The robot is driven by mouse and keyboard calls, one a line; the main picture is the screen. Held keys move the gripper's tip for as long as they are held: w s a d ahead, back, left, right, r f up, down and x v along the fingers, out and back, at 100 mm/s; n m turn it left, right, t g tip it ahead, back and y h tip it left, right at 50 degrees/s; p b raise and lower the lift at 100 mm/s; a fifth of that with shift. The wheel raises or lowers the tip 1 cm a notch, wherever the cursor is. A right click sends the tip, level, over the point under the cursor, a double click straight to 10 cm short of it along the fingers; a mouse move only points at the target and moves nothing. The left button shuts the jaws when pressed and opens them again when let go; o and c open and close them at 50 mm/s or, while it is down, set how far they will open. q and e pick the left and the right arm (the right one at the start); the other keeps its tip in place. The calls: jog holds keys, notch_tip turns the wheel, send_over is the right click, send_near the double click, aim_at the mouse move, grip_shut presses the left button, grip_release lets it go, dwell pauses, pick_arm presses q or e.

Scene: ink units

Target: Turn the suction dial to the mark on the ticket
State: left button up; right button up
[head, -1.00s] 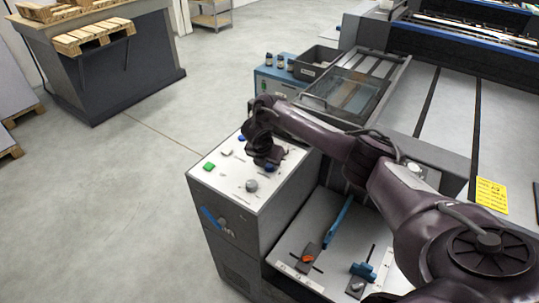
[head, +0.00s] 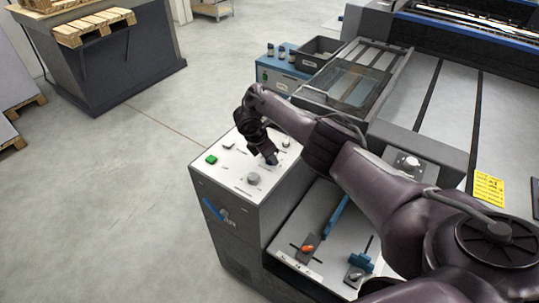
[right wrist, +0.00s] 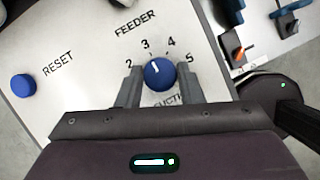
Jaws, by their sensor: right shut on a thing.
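The blue suction dial (right wrist: 158,73) sits on the white panel in the right wrist view, with numbers 2 to 5 around it. Its white line points up and slightly left, between 3 and 4 and closer to 3. The word below the dial is partly hidden. My right gripper (right wrist: 159,84) has one finger on each side of the dial and is shut on it. In the head view my right gripper (head: 270,158) reaches down to the console top and hides the dial. A yellow ticket (head: 489,188) lies at the right; its writing is too small to read. My left gripper is out of view.
The console top (head: 222,173) also bears a green button (head: 212,160) and a grey knob (head: 253,178). A blue RESET button (right wrist: 23,85) is left of the dial. An orange-tipped lever (head: 307,249) and a blue lever (head: 361,262) are lower down. Open floor lies left.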

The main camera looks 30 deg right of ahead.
dwell(0.3)
jog(key=o, duration=1)
jog(key=shift+c, duration=0.2)
jog(key=v, duration=0.5)
jog(key=shift+w+a+r, duration=0.1)
jog(key=shift+r, duration=0.2)
jog(key=shift+p+v, duration=1.15)
jog(key=shift+p, duration=0.05)
jog(key=shift+f, duration=0.15)
